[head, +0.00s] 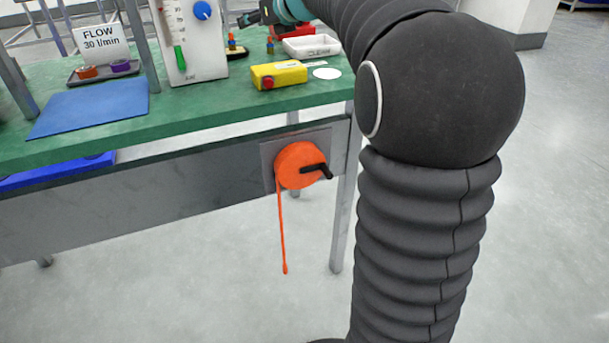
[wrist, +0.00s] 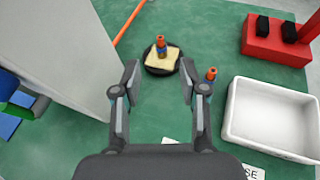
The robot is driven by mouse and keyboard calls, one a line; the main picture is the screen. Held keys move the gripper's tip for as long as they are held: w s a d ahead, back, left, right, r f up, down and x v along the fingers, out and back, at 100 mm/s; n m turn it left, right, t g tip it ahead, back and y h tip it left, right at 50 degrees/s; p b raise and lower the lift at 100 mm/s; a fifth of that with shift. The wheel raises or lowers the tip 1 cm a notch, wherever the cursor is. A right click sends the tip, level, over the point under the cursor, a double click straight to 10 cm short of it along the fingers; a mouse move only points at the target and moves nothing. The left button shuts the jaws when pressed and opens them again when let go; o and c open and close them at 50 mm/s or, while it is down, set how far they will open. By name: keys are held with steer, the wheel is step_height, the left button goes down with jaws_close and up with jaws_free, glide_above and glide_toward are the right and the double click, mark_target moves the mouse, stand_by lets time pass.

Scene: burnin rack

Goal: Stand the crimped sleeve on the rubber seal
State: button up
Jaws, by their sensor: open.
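I cannot tell for sure which pieces are the crimped sleeve and the rubber seal. A small upright orange-and-blue piece (wrist: 161,46) stands on a pale yellow pad on a round black dish (wrist: 150,70) in the wrist view. A similar small orange-and-blue piece (wrist: 211,75) stands to its right, beside the white tray. Both show small in the head view, one piece (head: 232,42) left of the other piece (head: 270,46). My gripper (wrist: 159,76) is open and empty, its fingertips apart on either side, short of the dish in the picture. In the head view my arm hides part of the bench.
A white tray (wrist: 232,118) lies at right in the wrist view, with a red block (wrist: 262,44) with black pieces behind it. A tall pale flow meter body (wrist: 60,45) stands close at left. A yellow box (head: 285,73) sits near the bench edge.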

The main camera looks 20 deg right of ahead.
steer(key=s+d+r+m+t+h, duration=0.1)
steer(key=s+r+m+t+h, duration=0.15)
steer(key=s+m, duration=0.4)
steer(key=s+d+r+m+t+h, duration=0.1)
steer(key=s+r+m+t+h, duration=0.2)
steer(key=m, duration=0.7)
steer(key=s+d+f+m+g+h, duration=0.2)
steer(key=s+f+m+g+h, duration=0.15)
steer(key=s+m, duration=0.4)
steer(key=s+a+f+m+g+y, duration=0.2)
steer(key=s+a+f+m+g, duration=0.2)
steer(key=s+f+m, duration=0.4)
steer(key=s+a+f+m+g+y, duration=0.1)
steer(key=s+a+f+m+g, duration=0.3)
steer(key=s+f, duration=1.2)
steer(key=s+m+g, duration=0.1)
steer(key=m, duration=0.2)
steer(key=shift+s+f+m+y, duration=0.2)
steer(key=shift+s+m+y, duration=0.1)
steer(key=shift+m+y, duration=0.1)
